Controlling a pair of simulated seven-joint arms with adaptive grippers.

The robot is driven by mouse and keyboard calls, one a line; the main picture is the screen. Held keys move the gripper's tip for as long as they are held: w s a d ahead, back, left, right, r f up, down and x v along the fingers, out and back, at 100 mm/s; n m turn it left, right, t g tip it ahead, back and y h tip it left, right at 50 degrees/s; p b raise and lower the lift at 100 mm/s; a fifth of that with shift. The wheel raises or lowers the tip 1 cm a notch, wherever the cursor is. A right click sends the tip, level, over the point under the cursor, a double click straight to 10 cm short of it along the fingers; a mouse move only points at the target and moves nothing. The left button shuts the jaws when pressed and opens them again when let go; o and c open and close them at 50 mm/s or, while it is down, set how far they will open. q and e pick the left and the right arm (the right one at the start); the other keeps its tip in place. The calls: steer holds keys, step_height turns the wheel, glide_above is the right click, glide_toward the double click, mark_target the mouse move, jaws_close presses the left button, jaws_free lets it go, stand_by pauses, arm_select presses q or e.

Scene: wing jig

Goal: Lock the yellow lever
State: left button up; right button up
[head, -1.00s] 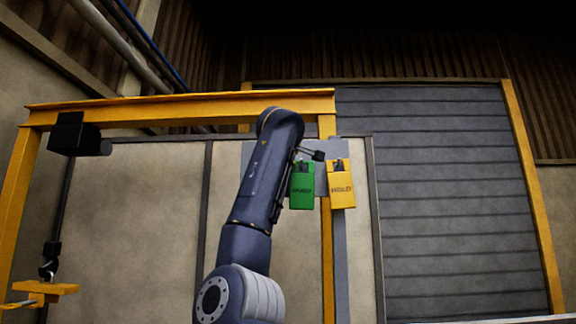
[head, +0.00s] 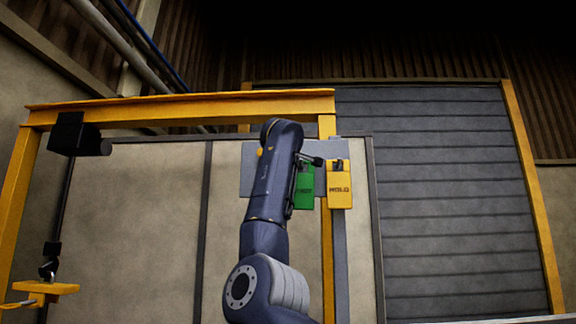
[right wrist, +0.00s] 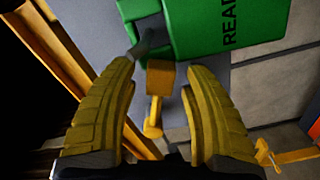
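A small yellow lever (right wrist: 159,80) with a block and a short rounded arm shows in the right wrist view. It lies in the gap between the two yellowish fingers of my right gripper (right wrist: 161,92), which is open, with no clear contact. A green box (right wrist: 205,28) marked "READ…" is just beyond the fingers. In the head view, the green box (head: 304,190) and a yellow box marked HOLD (head: 340,190) hang side by side on a grey plate. My right arm hides the gripper, the lever and part of the green box there. My left gripper is not in view.
A yellow frame (head: 180,108) spans the left, with a black unit (head: 75,135) and a hanging orange piece (head: 45,287). A grey shutter (head: 440,200) fills the right. The space right of the yellow box is clear.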

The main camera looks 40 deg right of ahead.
jaws_close()
steer(key=shift+s+d+r+n, duration=0.15)
steer(key=shift+s+r+n, duration=0.05)
steer(key=shift+r+n, duration=0.5)
steer(key=shift+s+d+r+n, duration=0.1)
steer(key=shift+r+n, duration=0.45)
steer(key=shift+n, duration=0.2)
steer(key=shift+s+d+r+n, duration=0.1)
steer(key=shift+r+n, duration=0.45)
steer(key=shift+n, duration=0.2)
steer(key=shift+w, duration=0.1)
steer(key=shift+o, duration=0.4)
jaws_free()
